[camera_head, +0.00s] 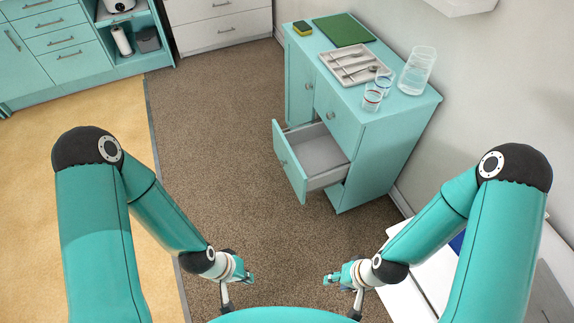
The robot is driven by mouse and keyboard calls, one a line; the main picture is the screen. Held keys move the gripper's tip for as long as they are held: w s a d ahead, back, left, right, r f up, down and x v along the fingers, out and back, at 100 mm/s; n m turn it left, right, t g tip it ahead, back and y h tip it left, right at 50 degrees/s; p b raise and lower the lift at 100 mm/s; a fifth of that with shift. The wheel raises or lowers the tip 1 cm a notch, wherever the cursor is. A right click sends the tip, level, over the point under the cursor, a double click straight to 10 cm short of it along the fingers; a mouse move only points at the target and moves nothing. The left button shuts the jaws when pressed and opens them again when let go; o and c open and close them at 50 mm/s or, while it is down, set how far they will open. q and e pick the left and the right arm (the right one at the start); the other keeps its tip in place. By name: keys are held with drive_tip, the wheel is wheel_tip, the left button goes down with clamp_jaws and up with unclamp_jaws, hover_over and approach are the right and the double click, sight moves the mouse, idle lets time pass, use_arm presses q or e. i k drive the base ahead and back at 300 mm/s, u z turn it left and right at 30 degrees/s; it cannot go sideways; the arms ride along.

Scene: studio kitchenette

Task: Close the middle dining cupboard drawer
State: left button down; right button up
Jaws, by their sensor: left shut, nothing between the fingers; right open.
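The dining cupboard (378,161) is a teal cabinet against the wall on the right. Its middle drawer (289,162) is pulled out towards the left, and its pale inside looks empty. The drawer above it (335,117) is closed and has a round knob. My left gripper (247,279) is shut and empty, low in the view, in front of and apart from the drawer. My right gripper (328,281) is open and empty, also low in the view and apart from the cupboard.
On the cupboard top stand a grey cutlery tray (342,56), a green board (343,30), a sponge (302,28), a glass jug (418,71) and two glasses (372,98). A white table (432,272) is at the lower right. Brown carpet (215,130) lies clear left of the drawer.

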sight(310, 157)
drive_tip(key=z, duration=0.1)
drive_tip(key=k, duration=0.85)
drive_tip(key=u, duration=0.2)
drive_tip(key=i, duration=0.85)
drive_tip(key=z, duration=0.15)
drive_tip(key=k, duration=0.6)
drive_tip(key=z, duration=0.35)
drive_tip(key=i, duration=1.05)
drive_tip(key=u, duration=0.25)
